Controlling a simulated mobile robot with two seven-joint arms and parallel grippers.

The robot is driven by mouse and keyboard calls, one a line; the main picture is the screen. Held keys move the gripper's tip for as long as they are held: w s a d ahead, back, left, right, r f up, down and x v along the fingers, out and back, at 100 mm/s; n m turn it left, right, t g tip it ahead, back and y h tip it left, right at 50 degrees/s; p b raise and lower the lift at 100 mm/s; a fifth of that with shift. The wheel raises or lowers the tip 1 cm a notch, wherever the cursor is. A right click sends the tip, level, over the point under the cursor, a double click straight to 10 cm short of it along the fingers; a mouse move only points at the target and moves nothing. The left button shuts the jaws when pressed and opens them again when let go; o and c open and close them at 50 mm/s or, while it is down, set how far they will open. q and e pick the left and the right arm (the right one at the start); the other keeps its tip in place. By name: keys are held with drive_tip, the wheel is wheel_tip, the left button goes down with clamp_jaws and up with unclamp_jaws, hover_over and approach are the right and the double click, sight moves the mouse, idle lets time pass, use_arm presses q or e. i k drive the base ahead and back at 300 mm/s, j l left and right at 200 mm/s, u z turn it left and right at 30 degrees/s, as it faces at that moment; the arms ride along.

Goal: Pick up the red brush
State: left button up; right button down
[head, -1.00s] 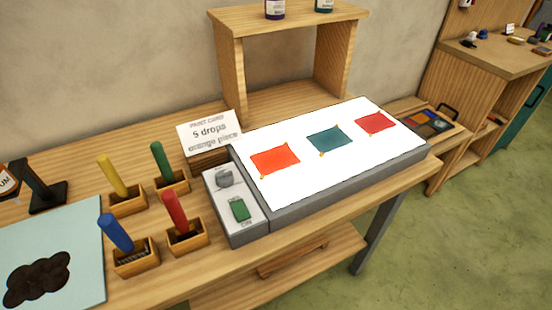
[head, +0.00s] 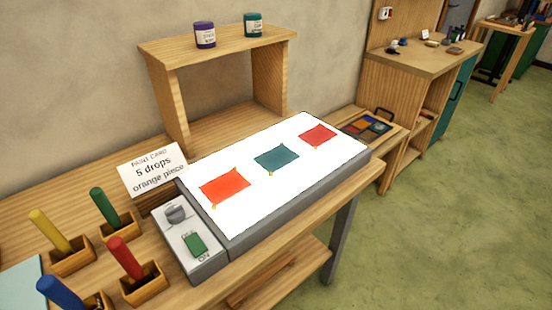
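The red brush (head: 125,258) stands with its handle up, leaning slightly left, in a small wooden holder (head: 144,288) at the lower left of the head view. Its lower end is hidden inside the holder. A blue brush (head: 62,293) stands to its left, cut by the bottom edge. A green brush (head: 105,207) stands behind it, and a yellow brush (head: 50,232) stands behind and to the left. Neither of my grippers is in view.
A light box (head: 240,160) with orange, teal and red pieces lies right of the brushes, with a switch panel (head: 186,235) nearest them. A paint card (head: 153,170) stands behind. A wooden shelf (head: 215,45) holds two jars. Green floor (head: 440,220) is open at right.

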sight(140, 278)
drive_tip(key=j+u, duration=0.25)
drive_tip(key=u, duration=0.2)
drive_tip(key=k+j+u, duration=0.1)
drive_tip(key=j+u, duration=0.15)
drive_tip(key=u, duration=0.15)
